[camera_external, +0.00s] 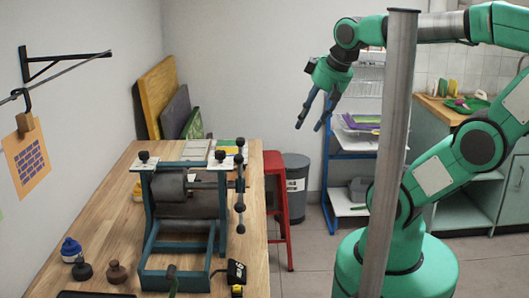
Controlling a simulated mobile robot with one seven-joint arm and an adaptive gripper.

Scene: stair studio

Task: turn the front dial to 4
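A teal-framed roller press (182,232) stands on the wooden workbench (117,184). A dark knob (144,157) tops its left post, and another dark knob (240,143) tops its right side. I cannot tell which of them is the front dial, and any numbers are too small to read. My gripper (309,127) hangs in the air to the right of the press and higher in the picture. Its two dark fingers point down and are apart, with nothing between them. It touches nothing.
A handle with dark balls (240,189) sticks up at the press's right side. A blue-capped bottle (71,249) and small dark-handled tools stand front left on the bench. A red stool (277,190) and a grey bin (297,172) are beside it. A metal post (393,120) crosses before my arm.

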